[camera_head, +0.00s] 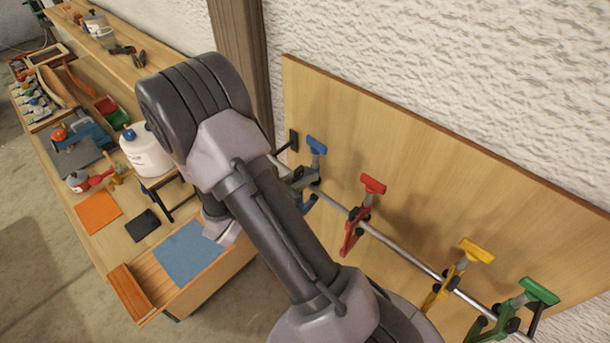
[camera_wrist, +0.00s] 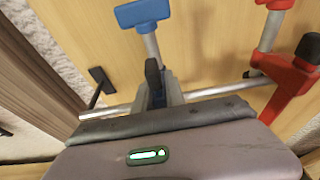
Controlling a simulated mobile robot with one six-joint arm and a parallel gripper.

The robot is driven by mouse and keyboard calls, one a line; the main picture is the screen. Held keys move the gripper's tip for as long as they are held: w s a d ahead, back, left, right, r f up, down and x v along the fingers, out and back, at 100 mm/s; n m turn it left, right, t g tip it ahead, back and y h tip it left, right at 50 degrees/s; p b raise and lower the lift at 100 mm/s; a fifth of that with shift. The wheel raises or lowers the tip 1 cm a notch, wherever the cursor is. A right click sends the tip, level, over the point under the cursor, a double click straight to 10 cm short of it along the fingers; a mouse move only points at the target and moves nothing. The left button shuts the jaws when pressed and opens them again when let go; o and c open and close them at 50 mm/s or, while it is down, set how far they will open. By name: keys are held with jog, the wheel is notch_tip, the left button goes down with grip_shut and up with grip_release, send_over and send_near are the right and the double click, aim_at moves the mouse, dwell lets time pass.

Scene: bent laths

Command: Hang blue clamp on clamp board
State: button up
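The blue clamp (camera_head: 316,146) is at the left end of the metal rail on the clamp board (camera_head: 420,150), its blue head above the rail. In the wrist view the blue clamp (camera_wrist: 142,12) shows its head, grey bar and part of its blue body, directly beyond my gripper (camera_wrist: 165,140). The rail (camera_wrist: 110,108) passes at the clamp's body, but their exact contact is hidden. My gripper's housing with its green light fills the bottom of the wrist view and covers the clamp's lower part. The fingertips are hidden, so I cannot tell whether they grip it.
Red (camera_head: 371,185), yellow (camera_head: 476,250) and green (camera_head: 538,292) clamps hang along the rail to the right. A black bracket (camera_head: 293,140) holds the rail's left end. The cluttered workbench (camera_head: 120,225) stands left, with a white jug (camera_head: 146,152). My arm crosses the middle.

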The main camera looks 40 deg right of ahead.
jog(key=o, duration=0.5)
jog(key=v, duration=1.7)
jog(key=s+a+f+m+g+y+b, duration=0.25)
jog(key=s+f+m+y+b, duration=0.95)
jog(key=b, duration=0.8)
jog(key=a+f+m+t+y+b, duration=0.1)
jog(key=a+m+t+b, duration=0.1)
jog(key=m+b, duration=0.1)
jog(key=a+f+m+t+y+b, duration=0.2)
jog(key=a+m+t+b, duration=0.1)
jog(key=m+b, duration=0.1)
jog(key=a+f+m+t+y+b, duration=0.1)
jog(key=a+m+t+y+b, duration=0.1)
jog(key=a+m+b, duration=0.1)
jog(key=shift+w+a+f+m+b, duration=0.1)
jog(key=shift+w+f+m+b, duration=0.3)
jog(key=shift+m+b, duration=0.35)
